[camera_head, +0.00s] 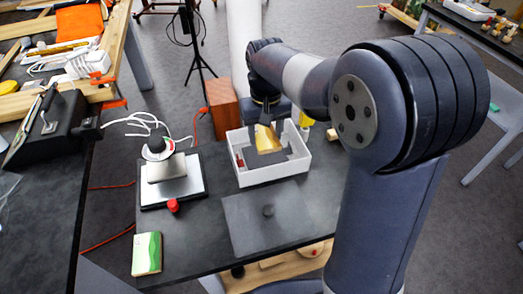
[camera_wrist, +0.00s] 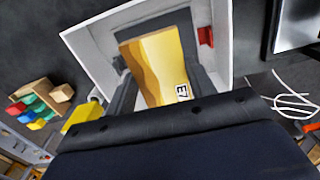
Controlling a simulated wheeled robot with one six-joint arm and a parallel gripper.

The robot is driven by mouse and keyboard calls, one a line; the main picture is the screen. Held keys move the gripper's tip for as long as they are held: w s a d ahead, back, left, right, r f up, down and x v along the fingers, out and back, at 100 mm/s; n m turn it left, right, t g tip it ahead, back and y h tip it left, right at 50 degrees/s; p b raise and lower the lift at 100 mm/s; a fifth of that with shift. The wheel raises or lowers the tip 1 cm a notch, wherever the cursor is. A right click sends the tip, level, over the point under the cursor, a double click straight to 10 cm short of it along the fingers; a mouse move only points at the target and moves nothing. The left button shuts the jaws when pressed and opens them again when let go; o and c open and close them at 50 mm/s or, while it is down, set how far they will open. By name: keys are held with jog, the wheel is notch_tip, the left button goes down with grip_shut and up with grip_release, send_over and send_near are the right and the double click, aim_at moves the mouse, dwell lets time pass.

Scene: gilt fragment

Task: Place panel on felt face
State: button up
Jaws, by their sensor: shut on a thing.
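The gold panel (camera_head: 267,140), angular and tilted, is at the white tray (camera_head: 297,172). In the wrist view the panel (camera_wrist: 163,68) bears a white "E7" label, and its near end meets the dark edge of my gripper. My gripper (camera_head: 265,122) points down over the tray and is shut on the panel; its fingertips are largely hidden. Grey padding (camera_head: 258,170) lines the tray around and below the panel. I cannot tell whether the panel touches it.
A silver-and-white device (camera_head: 172,182) stands left of the tray, with a red knob (camera_head: 173,206) before it. A green-and-white block (camera_head: 147,253) lies at the front left. A reddish-brown block (camera_head: 222,108) stands behind. A yellow item (camera_head: 306,120) is by the tray's back right.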

aim_at(265, 156)
jog(key=shift+f, duration=2.75)
jog(key=shift+f, duration=0.1)
jog(key=shift+f, duration=0.15)
jog(key=o, duration=1)
jog(key=shift+o, duration=0.2)
notch_tip(265, 156, up, 12)
jog(key=shift+r+p, duration=0.25)
jog(key=shift+p, duration=0.1)
